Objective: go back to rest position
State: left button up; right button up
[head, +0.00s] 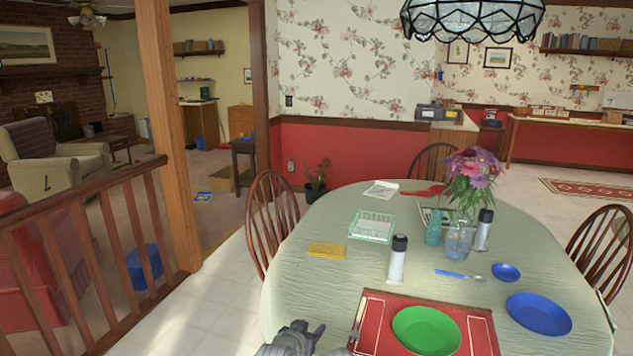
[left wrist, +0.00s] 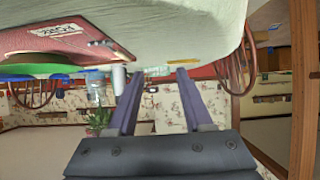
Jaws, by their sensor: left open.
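My left gripper (head: 308,328) shows at the bottom edge of the head view, at the near left side of the table (head: 318,232). It is beside the red placemat (head: 383,306) and left of the green plate (head: 427,329). In the left wrist view, which is upside down, the two fingers of my left gripper (left wrist: 158,84) stand apart with nothing between them. The placemat (left wrist: 65,32) and part of the green plate (left wrist: 28,70) show there too. My right gripper is in neither view.
The table holds a white-and-black bottle (head: 397,262), a yellow item (head: 327,249), a green basket (head: 371,227), a flower vase (head: 459,240) and a blue plate (head: 539,314). A wooden chair (head: 271,222) stands at its left. A railing (head: 85,262) borders the floor further left.

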pick_arm(q)
jog(key=s+a+f+n+g+y, duration=0.4)
jog(key=s+a+f+g, duration=0.75)
jog(key=s+a, duration=0.35)
jog(key=s+d+m+y, duration=0.1)
jog(key=s+d+m, duration=0.35)
jog(key=d, duration=0.55)
notch_tip(320, 180, up, 16)
jog(key=p, duration=1.5)
jog(key=shift+s+f, duration=0.2)
jog(key=shift+s, duration=0.1)
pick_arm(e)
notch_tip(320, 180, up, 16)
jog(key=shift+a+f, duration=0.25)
pick_arm(q)
jog(key=shift+g, duration=0.25)
